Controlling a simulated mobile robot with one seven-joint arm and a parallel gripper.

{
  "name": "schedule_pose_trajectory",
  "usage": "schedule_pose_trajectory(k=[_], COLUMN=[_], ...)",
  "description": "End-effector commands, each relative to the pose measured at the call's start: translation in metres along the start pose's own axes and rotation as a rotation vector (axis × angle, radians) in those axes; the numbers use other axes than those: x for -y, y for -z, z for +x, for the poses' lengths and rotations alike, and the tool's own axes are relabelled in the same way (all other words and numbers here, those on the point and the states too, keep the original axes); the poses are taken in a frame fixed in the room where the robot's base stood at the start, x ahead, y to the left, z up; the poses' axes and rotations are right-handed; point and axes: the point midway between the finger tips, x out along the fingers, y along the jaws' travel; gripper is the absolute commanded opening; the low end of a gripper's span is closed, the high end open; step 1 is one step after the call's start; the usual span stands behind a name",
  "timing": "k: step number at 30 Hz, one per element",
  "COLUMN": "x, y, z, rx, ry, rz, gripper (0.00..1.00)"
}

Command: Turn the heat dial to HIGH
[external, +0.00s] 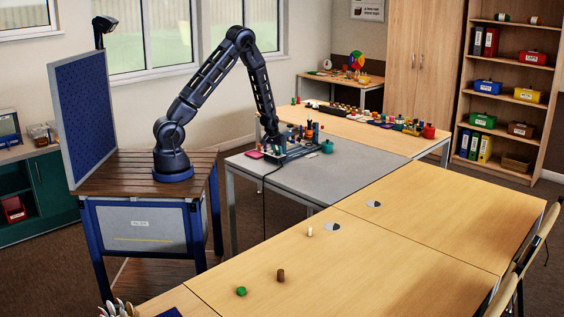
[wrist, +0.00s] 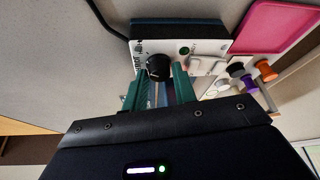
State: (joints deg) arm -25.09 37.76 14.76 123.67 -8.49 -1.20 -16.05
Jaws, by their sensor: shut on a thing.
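A black round dial (wrist: 158,66) sits on the white panel of a box (wrist: 160,45) in the wrist view. The fingers of my gripper (wrist: 158,77) reach to either side of the dial and are shut on it. Small marks stand to the left of the dial, but they are too small to read, so the dial's setting cannot be told. In the external view my gripper (external: 271,146) points down over the left part of the grey table, and the dial is hidden.
A green light (wrist: 185,50) and white switches (wrist: 207,65) are on the panel right of the dial. A pink tray (wrist: 278,25) lies beside it, with coloured-topped pegs (wrist: 247,80) nearby. The grey table (external: 330,180) is clear towards the front.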

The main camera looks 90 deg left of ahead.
Motion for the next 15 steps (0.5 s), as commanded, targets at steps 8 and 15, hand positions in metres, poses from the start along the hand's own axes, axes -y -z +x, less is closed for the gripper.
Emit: schedule_pose_trajectory(k=[8, 15], x=[0.0021, 0.0017], y=[0.0002, -0.0002], z=[0.0000, 0.0001], rx=[0.001, 0.001], ry=[-0.060, -0.093], rz=[0.141, 0.223], gripper=[0.04, 0.04])
